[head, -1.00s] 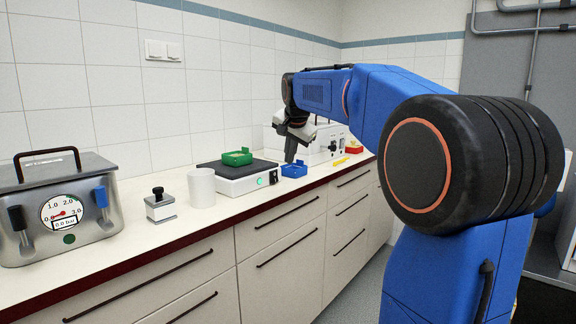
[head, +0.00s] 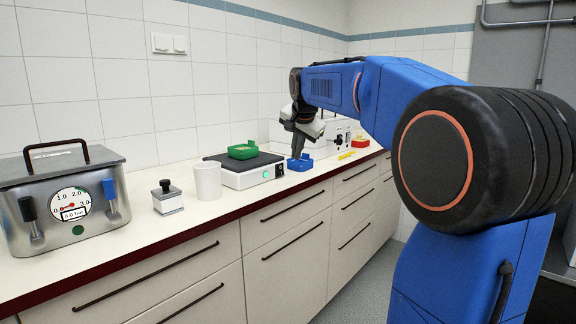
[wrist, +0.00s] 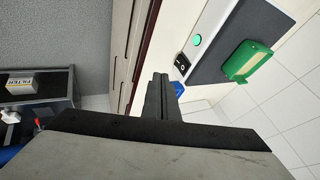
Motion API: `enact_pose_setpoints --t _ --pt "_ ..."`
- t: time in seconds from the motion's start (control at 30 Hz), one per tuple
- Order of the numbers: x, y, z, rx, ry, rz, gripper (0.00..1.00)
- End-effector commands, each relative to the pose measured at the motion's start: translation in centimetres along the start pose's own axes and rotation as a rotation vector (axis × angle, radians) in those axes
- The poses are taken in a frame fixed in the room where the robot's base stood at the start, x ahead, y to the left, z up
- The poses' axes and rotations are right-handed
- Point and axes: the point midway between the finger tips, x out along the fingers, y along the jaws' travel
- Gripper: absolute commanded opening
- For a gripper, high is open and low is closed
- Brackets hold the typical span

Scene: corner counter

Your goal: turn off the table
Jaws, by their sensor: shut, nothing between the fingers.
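The table is a white, low device (head: 240,180) with a black top plate (head: 263,161). It stands on the counter with a lit green indicator (head: 266,174) on its front; the indicator also shows in the wrist view (wrist: 198,40). A small black rocker switch (wrist: 181,65) sits beside the indicator. A green tray (head: 242,151) rests on the plate. My gripper (head: 297,156) is shut and empty, pointing down near the front right end of the device. In the wrist view its fingers (wrist: 160,78) are close to the switch, apparently not touching.
A blue tray (head: 300,163) lies right by my fingers, partly hidden in the wrist view. A white cup (head: 208,181), a small block with a black knob (head: 167,198) and a metal gauge box (head: 66,205) stand to the left. A red tray (head: 360,142) lies farther back.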

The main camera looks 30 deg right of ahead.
Motion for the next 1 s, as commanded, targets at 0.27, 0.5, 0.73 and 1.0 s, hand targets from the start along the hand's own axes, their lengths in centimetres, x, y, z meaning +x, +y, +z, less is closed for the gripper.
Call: enact_pose_setpoints --t 0.27,0.5,0.73,1.0 --pt "3.2 0.1 0.1 0.000 -0.003 0.003 0.00" --pt "7.5 0.1 0.1 0.000 -0.003 0.004 0.00" --pt "10.7 -1.0 0.1 -0.003 -0.001 0.001 0.00" --pt "11.9 -3.1 0.2 -0.001 -0.001 0.000 0.00"
